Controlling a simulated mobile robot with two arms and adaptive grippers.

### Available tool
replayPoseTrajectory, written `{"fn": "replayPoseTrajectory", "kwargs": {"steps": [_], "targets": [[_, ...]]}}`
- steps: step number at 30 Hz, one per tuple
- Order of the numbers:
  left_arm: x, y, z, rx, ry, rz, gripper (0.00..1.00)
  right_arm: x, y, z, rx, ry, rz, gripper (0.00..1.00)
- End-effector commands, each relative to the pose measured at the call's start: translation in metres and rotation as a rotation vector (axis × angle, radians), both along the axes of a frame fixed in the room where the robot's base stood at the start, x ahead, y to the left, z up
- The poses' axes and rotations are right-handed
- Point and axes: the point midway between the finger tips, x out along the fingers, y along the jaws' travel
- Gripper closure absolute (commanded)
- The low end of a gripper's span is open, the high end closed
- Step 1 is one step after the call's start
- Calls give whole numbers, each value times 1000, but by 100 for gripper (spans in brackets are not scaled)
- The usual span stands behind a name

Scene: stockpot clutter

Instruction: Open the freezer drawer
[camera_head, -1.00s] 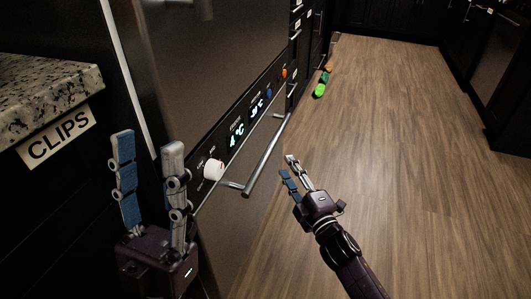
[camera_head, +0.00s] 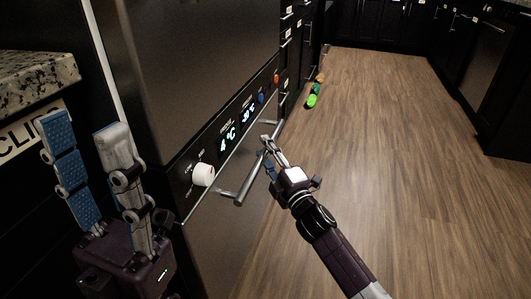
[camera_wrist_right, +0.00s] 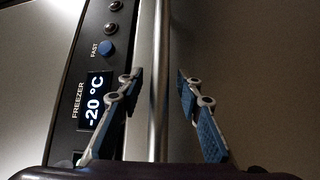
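The freezer drawer (camera_head: 228,240) is the dark metal front below the control panel, and it looks shut. Its silver bar handle (camera_head: 247,181) runs along the top of the drawer; in the right wrist view the handle (camera_wrist_right: 159,70) passes between my fingers. My right gripper (camera_head: 270,151) is at the far part of the handle. In the right wrist view the right gripper (camera_wrist_right: 158,78) is open, one finger on each side of the bar, with gaps visible. My left gripper (camera_head: 86,128) is open and empty, left of the fridge front, fingers pointing up.
The control panel (camera_head: 228,142) has a white knob (camera_head: 203,175) and lit displays; the freezer display (camera_wrist_right: 96,100) reads -20 °C. A granite counter (camera_head: 35,85) is at the left. Green and orange items (camera_head: 312,101) lie on the floor beyond. The wooden floor (camera_head: 400,160) at right is clear.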

Motion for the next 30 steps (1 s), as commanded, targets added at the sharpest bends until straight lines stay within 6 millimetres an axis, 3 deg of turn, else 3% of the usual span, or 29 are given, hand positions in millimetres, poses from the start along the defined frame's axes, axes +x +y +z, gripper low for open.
{"fn": "replayPoseTrajectory", "kwargs": {"steps": [6,15,30], "targets": [[0,0,0,0,0,0,60,0,0,0,0,1,0,67],[0,0,0,0,0,-1,60,0,0,0,0,1,0,100],[-1,0,4,-2,-2,-1,60,-2,-7,0,-2,2,-2,100]]}}
